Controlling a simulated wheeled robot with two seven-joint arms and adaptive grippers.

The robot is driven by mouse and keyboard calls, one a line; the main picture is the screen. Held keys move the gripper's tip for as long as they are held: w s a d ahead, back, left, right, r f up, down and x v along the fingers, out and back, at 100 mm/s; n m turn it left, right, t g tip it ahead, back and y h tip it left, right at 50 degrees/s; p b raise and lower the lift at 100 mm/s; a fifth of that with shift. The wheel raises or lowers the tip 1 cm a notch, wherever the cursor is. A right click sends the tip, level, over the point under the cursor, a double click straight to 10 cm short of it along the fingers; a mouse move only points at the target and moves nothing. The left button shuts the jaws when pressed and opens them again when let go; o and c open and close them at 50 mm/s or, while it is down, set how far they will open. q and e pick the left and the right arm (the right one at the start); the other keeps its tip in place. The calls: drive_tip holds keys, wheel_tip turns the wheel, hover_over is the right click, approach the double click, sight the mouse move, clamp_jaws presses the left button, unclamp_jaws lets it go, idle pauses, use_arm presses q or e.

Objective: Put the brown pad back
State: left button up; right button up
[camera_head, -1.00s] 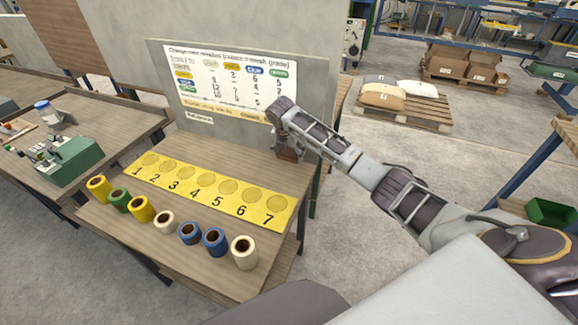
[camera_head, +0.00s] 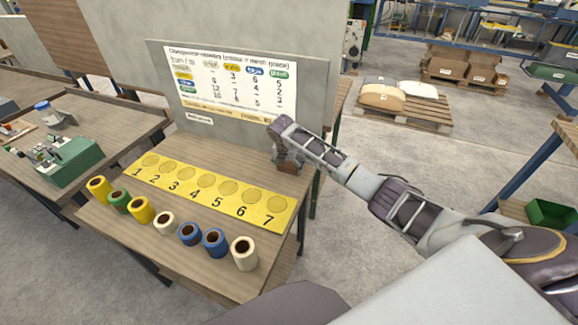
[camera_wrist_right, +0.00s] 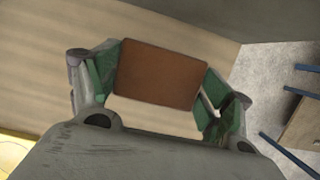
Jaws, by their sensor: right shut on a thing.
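The brown pad (camera_wrist_right: 160,74) shows in the right wrist view as a flat brown rectangle between the two green-padded fingers of my right gripper (camera_wrist_right: 162,84). The gripper is shut on it, above the wooden tabletop. In the head view my right gripper (camera_head: 288,160) points down at the back right of the table, near the upright board. The pad is hard to make out there, and I cannot tell whether it touches the tabletop. My left gripper is not in view.
A yellow strip (camera_head: 172,184) with numbered circles lies on the wooden table (camera_head: 120,226). Several tape rolls (camera_head: 164,223) stand in front of it. A grey board (camera_head: 310,90) with a printed chart (camera_head: 195,85) rises behind. Bare tabletop lies between strip and board.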

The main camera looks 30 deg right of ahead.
drive_tip(key=shift+f, duration=0.35)
drive_tip(key=o, duration=1)
drive_tip(key=shift+f, duration=0.1)
drive_tip(key=shift+c, duration=0.2)
drive_tip(key=v, duration=1.2)
